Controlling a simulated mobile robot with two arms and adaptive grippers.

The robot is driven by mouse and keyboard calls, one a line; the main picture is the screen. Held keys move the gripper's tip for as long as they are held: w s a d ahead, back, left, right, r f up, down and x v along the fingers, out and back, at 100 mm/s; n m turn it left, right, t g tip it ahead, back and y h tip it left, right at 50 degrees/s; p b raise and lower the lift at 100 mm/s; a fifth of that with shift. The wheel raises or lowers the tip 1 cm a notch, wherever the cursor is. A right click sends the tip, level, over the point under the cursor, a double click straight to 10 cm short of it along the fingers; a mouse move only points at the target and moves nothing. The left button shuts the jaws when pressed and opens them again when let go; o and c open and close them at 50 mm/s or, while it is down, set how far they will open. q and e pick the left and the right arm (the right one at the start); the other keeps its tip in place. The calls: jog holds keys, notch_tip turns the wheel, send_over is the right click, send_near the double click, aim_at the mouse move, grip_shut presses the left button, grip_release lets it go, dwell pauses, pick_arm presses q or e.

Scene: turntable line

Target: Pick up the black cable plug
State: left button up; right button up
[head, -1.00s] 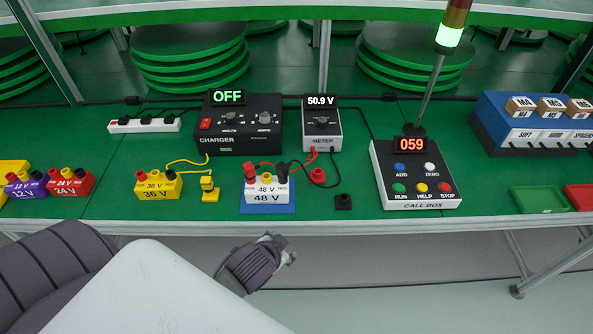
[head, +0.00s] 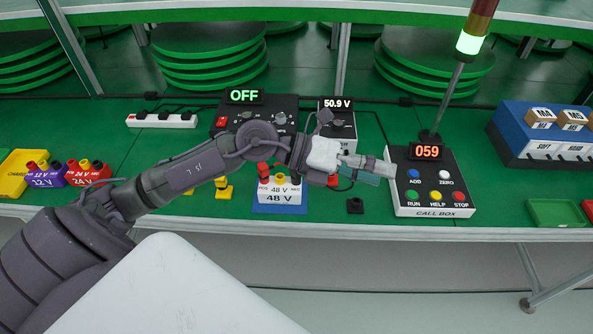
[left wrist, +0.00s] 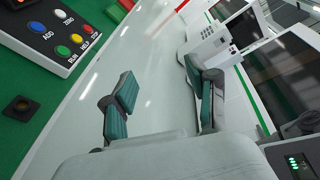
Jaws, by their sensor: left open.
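My left gripper (head: 376,168) is open and empty, above the green table between the meter and the call box; its two teal-padded fingers spread apart in the left wrist view (left wrist: 162,100). A small black block (head: 355,205) stands on the table just below the gripper in the picture; in the left wrist view (left wrist: 20,107) it has a dark recess in its top. A black plug was visible earlier on the 48 V battery (head: 280,196); my left arm now hides that terminal. A red plug (head: 263,168) shows on the battery's left terminal. My right gripper is not in view.
The call box (head: 435,211) is close to the right of the gripper. The meter (head: 341,118), reading 50.9 V, and the charger (head: 230,122), showing OFF, stand behind my arm. A white power strip (head: 162,121) lies at the back left. A green tray (head: 556,212) is far right.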

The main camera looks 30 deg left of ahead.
pick_arm(q)
jog(key=a+f+m+g+y, duration=0.1)
jog(key=a+f+y, duration=0.1)
jog(key=a+y, duration=0.7)
jog(key=a+f+m+g+y, duration=0.1)
jog(key=a+f+y, duration=0.25)
jog(key=a, duration=0.95)
jog(key=shift+y, duration=0.35)
jog(key=shift+w+r+p+x, duration=0.15)
jog(key=shift+p+x, duration=0.35)
jog(key=shift+x, duration=1.75)
jog(key=shift+w+p+x, duration=0.2)
jog(key=shift+p+x, duration=0.35)
jog(key=shift+x, duration=1.7)
jog(key=shift+w+r+p+x, duration=0.15)
jog(key=shift+p+x, duration=0.35)
jog(key=shift+x, duration=1.75)
jog(key=shift+d, duration=0.2)
grip_shut()
jog(key=shift+r, duration=0.1)
